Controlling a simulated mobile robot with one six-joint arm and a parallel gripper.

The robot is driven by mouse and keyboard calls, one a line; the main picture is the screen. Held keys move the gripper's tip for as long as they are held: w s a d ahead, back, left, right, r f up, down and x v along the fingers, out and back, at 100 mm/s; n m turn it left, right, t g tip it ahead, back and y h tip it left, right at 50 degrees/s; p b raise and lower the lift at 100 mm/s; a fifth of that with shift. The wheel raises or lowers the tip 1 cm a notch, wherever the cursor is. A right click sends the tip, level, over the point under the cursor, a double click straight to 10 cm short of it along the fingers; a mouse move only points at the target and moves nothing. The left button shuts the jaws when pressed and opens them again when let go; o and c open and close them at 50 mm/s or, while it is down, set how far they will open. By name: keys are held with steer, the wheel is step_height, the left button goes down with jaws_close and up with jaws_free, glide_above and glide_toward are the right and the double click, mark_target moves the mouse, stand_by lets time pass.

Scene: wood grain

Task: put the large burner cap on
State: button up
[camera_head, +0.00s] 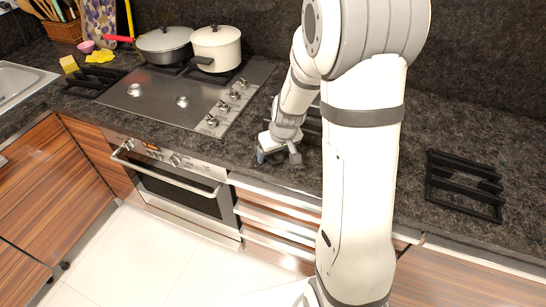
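My gripper (278,157) points down at the dark counter just right of the hob, near the front edge. Its two fingers are spread apart. The space between them is dark, and I cannot tell whether a dark cap is there or only counter. I cannot make out the large burner cap anywhere. The steel hob (160,112) has two bare silvery burner spots, a left one (134,90) and a right one (182,102), with no black cap visible on either. My arm hides part of the counter behind the gripper.
A grey lidded pan (165,42) and a cream pot (217,48) stand at the hob's back. Black grates lie left of the hob (88,82), behind my arm (310,117), and on the right counter (465,185). Knobs (223,106) line the hob's right side.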

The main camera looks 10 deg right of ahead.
steer(key=c, duration=1)
steer(key=shift+c, duration=0.2)
steer(key=shift+s+a+r, duration=0.1)
steer(key=shift+r, duration=0.05)
